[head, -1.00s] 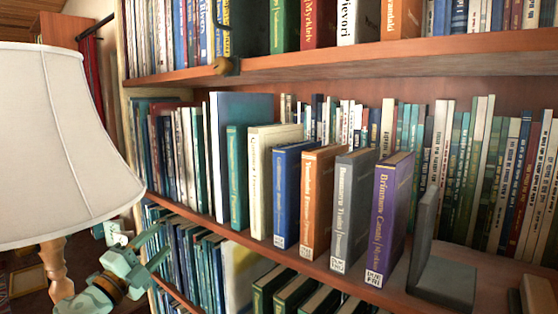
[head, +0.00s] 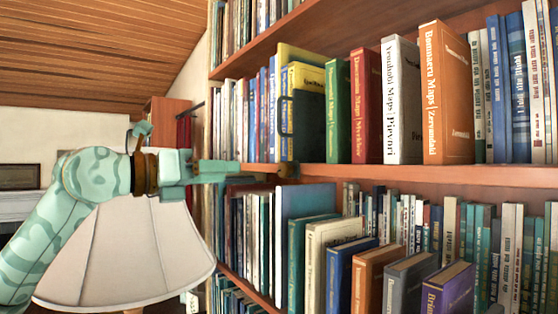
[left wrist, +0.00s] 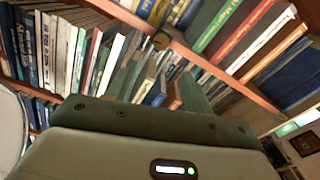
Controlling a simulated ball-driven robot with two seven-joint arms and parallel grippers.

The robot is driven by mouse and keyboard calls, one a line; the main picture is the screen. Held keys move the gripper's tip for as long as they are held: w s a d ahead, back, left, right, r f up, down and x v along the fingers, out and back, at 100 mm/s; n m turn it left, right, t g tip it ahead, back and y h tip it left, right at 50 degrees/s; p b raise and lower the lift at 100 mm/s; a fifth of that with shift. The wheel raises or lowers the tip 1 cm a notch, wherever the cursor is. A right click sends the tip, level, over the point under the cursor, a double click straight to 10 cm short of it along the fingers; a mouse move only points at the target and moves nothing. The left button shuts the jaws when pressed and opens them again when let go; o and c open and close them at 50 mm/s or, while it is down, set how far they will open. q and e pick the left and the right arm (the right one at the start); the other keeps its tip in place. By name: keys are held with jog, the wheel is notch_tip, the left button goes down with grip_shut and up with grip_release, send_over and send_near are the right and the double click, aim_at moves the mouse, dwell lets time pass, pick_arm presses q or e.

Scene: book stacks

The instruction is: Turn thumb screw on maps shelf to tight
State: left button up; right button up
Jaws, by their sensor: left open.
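The maps shelf (head: 400,173) is the upper wooden board in the head view, bearing books with "Maps" on their spines. The thumb screw (head: 288,170) is a small brass-brown knob at its front edge, below a dark upright piece. It also shows in the left wrist view (left wrist: 160,41), near the top middle. My left gripper (head: 228,172) is mint green, with fingers open and pointing right toward the screw. In the head view the fingertips appear a short way left of it, apart from it. My right gripper is out of view.
A white lampshade (head: 130,255) stands below my left arm. A lower row of books (head: 345,275) sticks out under the maps shelf. A dark piece with a loop handle (head: 287,116) stands above the screw. Open room lies left of the bookcase.

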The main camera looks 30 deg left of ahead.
aim_at(282, 171)
pick_arm(q)
jog(key=p+x, duration=0.2)
jog(key=x, duration=0.2)
jog(key=p+x, duration=0.2)
jog(key=x, duration=0.1)
jog(key=p+x, duration=0.2)
jog(key=x, duration=0.2)
jog(key=shift+w+d+r, duration=0.2)
jog(key=shift+w+r, duration=0.05)
jog(key=shift+r, duration=0.05)
jog(key=shift+w+d+f+p, duration=0.2)
jog(key=shift+w+p, duration=0.1)
jog(key=shift+w, duration=0.3)
jog(key=c, duration=1)
